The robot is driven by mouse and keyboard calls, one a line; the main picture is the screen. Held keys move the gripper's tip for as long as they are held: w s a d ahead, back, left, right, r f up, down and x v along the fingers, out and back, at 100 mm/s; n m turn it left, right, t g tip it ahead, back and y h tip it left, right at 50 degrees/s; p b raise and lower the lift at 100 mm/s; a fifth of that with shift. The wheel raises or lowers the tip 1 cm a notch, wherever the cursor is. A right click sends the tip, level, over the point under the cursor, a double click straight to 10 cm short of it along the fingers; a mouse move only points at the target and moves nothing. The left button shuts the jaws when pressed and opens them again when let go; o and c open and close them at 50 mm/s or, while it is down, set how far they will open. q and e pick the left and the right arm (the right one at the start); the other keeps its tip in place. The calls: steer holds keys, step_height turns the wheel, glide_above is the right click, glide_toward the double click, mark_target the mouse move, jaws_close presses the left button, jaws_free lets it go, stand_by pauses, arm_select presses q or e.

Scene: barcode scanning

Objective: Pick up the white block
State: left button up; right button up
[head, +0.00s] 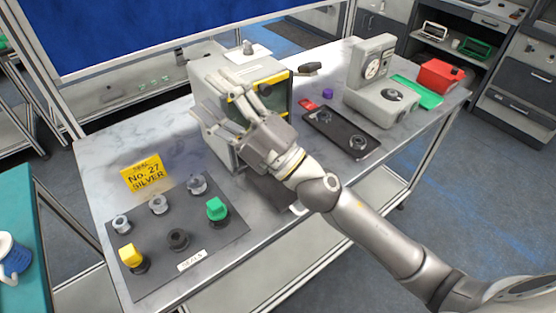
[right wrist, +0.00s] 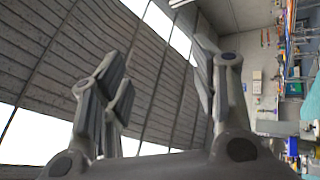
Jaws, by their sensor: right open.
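I cannot clearly identify a white block in either view. A small white object (head: 297,209) shows at the table's front edge, partly hidden by my right arm. A white square plate (head: 262,52) lies at the back, by a grey knob-like piece. My right gripper (head: 222,102) is raised in front of the pale boxy machine (head: 207,78) and hides part of it. Its fingers are spread, with nothing between them. In the right wrist view the open fingers (right wrist: 165,95) stand against the ceiling and windows. My left gripper is out of view.
A dark mat (head: 222,238) at the front left of the table (head: 95,160) holds several grey, yellow, black and green seals. A yellow sign (head: 146,173) is behind it. A black tray (head: 340,130), a gauge device (head: 375,85) and a red item (head: 440,75) are on the right.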

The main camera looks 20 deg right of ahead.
steer(key=s+a+n+g+y, duration=0.35)
steer(key=a+n+g, duration=0.25)
steer(key=n+g, duration=0.5)
step_height(320, 180, down, 10)
steer(key=n+g+h, duration=0.4)
steer(key=n+h, duration=0.1)
steer(key=n, duration=0.3)
steer(key=w+d+f+h, duration=0.2)
steer(key=w+d+h, duration=0.15)
steer(key=d, duration=0.35)
steer(key=w+d+f+m+t+h, duration=0.1)
steer(key=w+d+f+h, duration=0.15)
steer(key=d+h, duration=0.35)
steer(key=w+d+f+h, duration=0.2)
steer(key=w+d+h, duration=0.1)
steer(key=d, duration=0.4)
steer(key=x, duration=0.1)
steer(key=p+x, duration=0.1)
steer(key=x, duration=0.1)
steer(key=d+x, duration=0.1)
steer(key=shift+w+f+p, duration=0.35)
steer(key=shift+w+f, duration=0.05)
steer(key=p+x, duration=0.3)
steer(key=x, duration=0.2)
steer(key=shift+s+a, duration=0.15)
steer(key=shift+f+t, duration=0.3)
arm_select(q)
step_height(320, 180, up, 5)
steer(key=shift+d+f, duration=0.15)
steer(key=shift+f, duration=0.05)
